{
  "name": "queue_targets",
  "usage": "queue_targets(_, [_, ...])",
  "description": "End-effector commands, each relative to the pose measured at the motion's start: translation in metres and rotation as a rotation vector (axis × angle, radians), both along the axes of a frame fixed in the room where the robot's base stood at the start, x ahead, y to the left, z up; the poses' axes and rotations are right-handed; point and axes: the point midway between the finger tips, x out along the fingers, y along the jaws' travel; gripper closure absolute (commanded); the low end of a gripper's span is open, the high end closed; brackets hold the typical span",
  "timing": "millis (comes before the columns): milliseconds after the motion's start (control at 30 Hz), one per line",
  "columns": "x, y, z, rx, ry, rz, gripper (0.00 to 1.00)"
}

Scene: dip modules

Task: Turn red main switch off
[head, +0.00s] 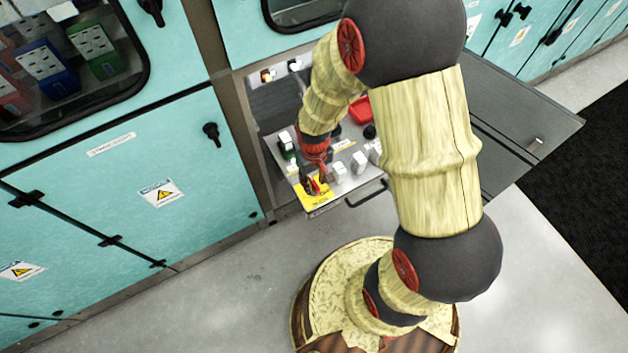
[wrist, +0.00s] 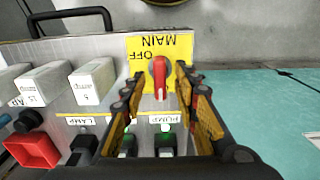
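The red main switch (wrist: 159,76) sits on a yellow plate (wrist: 178,47) marked MAIN and OFF, upside down in the wrist view. Its handle stands upright in that picture, with the OFF mark just up and left of it. The yellow plate also shows in the head view (head: 311,197), at the near corner of the pulled-out panel. My gripper (wrist: 160,80) is open, with one finger on each side of the handle and visible gaps between. In the head view my gripper (head: 316,184) is over the plate and partly hides the switch.
White modules (wrist: 92,82), a red box (wrist: 33,150) and green-lit pump switches (wrist: 165,143) crowd the panel beside my gripper. A black handle (head: 366,194) sticks out from its front. An open grey door (head: 520,115) stands to the right. Teal cabinets (head: 120,190) stand left.

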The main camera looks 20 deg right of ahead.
Motion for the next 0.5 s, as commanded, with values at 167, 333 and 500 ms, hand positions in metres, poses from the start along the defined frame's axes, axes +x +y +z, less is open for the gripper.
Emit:
queue_targets(167, [0.0, 0.0, 0.0003, 0.0, 0.0, 0.0, 0.78])
queue_targets(333, [0.0, 0.0, 0.0003, 0.0, 0.0, 0.0, 0.88])
queue_targets(500, [0.0, 0.0, 0.0003, 0.0, 0.0, 0.0, 0.98])
